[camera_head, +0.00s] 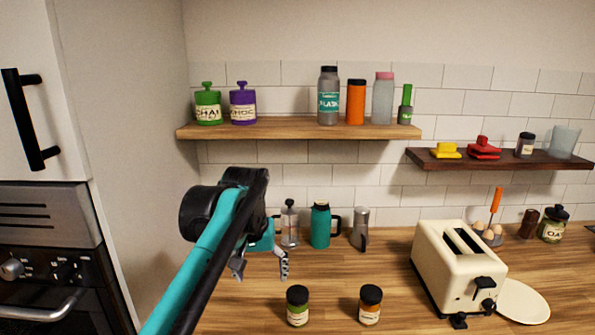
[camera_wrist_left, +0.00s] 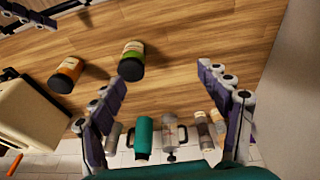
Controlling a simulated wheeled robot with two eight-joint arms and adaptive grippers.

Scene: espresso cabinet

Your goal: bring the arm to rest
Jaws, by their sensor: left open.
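My left arm comes in from the lower left of the head view. My left gripper (camera_head: 262,266) hangs over the left part of the wooden counter, in front of the bottles at the wall. In the left wrist view its two fingers (camera_wrist_left: 168,112) stand wide apart with nothing held between them. The gripper is open and empty. Its wrist hides part of the counter and wall behind it.
Two jars, one green-labelled (camera_head: 297,306) and one orange-labelled (camera_head: 370,304), stand at the counter's front. A teal mug (camera_head: 320,226) and a metal pitcher (camera_head: 360,229) stand behind. A cream toaster (camera_head: 450,275) and plate (camera_head: 522,301) are right. A shelf (camera_head: 300,129) hangs above; an oven (camera_head: 50,270) is left.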

